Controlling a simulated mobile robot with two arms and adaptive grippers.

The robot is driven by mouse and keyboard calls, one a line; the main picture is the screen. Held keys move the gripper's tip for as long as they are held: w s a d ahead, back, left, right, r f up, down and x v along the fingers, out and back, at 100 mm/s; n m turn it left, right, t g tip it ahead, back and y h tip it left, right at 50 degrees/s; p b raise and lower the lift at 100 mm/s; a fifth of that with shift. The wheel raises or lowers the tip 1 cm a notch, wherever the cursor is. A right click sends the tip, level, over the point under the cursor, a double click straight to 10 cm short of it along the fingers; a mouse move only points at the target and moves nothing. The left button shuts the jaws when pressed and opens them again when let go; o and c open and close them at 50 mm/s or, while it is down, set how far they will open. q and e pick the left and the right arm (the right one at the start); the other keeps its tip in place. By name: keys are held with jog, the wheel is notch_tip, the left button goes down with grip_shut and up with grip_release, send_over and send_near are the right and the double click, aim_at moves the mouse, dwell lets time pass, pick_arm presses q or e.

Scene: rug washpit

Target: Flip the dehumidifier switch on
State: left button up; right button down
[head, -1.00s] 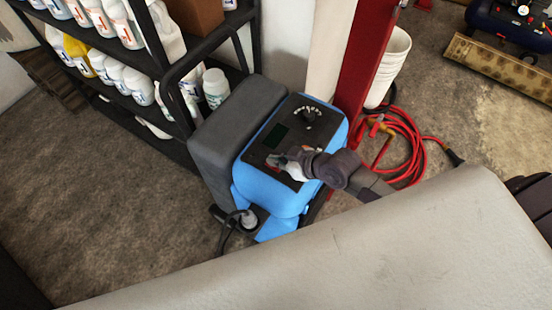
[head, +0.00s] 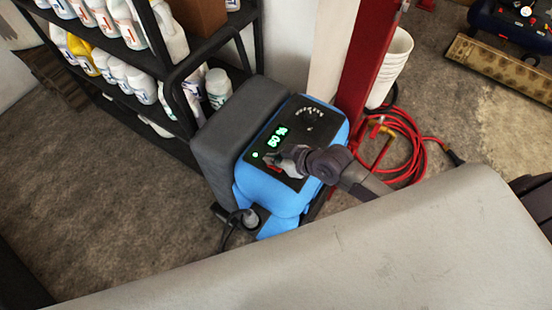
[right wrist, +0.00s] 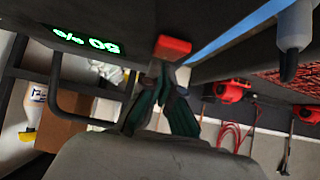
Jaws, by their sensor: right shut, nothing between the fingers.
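The blue and dark grey dehumidifier (head: 268,192) stands on the concrete floor in the middle of the head view. Its black top panel has a dial (head: 310,114) and a display (head: 277,138) lit green with "50 %". A small green light glows beside the display. The red switch (right wrist: 173,47) shows in the right wrist view, at the tips of my right gripper (right wrist: 163,68). My right gripper is shut and empty, its tips at or very near the switch; contact is hard to tell. In the head view the gripper (head: 275,160) partly covers the switch. My left gripper is out of view.
A black shelf (head: 160,85) with several bottles stands left of the dehumidifier. A red post (head: 372,60), a white bucket (head: 390,68) and a coiled red hose (head: 405,150) are to the right. Open floor (head: 100,200) lies at left.

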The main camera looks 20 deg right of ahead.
jog(key=shift+r, duration=0.1)
jog(key=r+p, duration=0.5)
jog(key=shift+w+a, duration=0.15)
jog(key=shift+w, duration=0.15)
jog(key=shift+b+v, duration=0.7)
jog(key=shift+v, duration=0.15)
jog(key=r+v, duration=0.1)
jog(key=v, duration=0.6)
jog(key=shift+w+a+b, duration=0.2)
jog(key=shift+a+b, duration=0.1)
jog(key=shift+b, duration=0.1)
jog(key=shift+r, duration=0.15)
